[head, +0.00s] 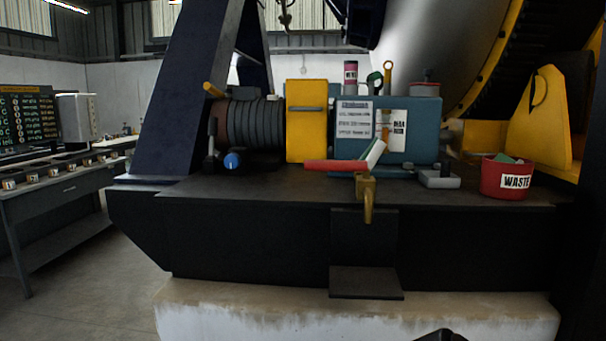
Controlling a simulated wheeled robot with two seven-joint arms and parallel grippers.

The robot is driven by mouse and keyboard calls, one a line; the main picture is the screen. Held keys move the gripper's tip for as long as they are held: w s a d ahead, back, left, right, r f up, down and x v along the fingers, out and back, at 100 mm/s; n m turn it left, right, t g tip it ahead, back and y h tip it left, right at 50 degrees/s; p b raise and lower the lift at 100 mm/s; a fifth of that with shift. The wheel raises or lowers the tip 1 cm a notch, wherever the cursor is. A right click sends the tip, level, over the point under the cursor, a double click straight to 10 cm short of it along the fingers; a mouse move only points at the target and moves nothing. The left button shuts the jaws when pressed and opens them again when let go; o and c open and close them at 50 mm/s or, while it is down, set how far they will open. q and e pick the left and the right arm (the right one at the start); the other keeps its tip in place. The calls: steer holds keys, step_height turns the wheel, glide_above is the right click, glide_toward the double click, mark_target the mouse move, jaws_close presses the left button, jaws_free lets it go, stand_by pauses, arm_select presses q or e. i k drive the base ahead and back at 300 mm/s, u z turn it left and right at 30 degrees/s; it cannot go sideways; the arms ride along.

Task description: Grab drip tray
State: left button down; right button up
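Neither gripper can be made out. A small dark shape shows at the bottom edge, right of centre, and I cannot tell what it is.
The dark bench (250,188) stands on a concrete plinth (350,312). It carries a red WASTE bin (505,181), a blue box (425,135), a yellow block (305,120), a red long item (335,165) and a blue-ended cylinder (233,161). A control desk (60,185) stands left; floor between is clear.

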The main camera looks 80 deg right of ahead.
mark_target(443, 179)
steer(key=u, duration=0.25)
steer(key=i, duration=0.7)
steer(key=z, duration=2.1)
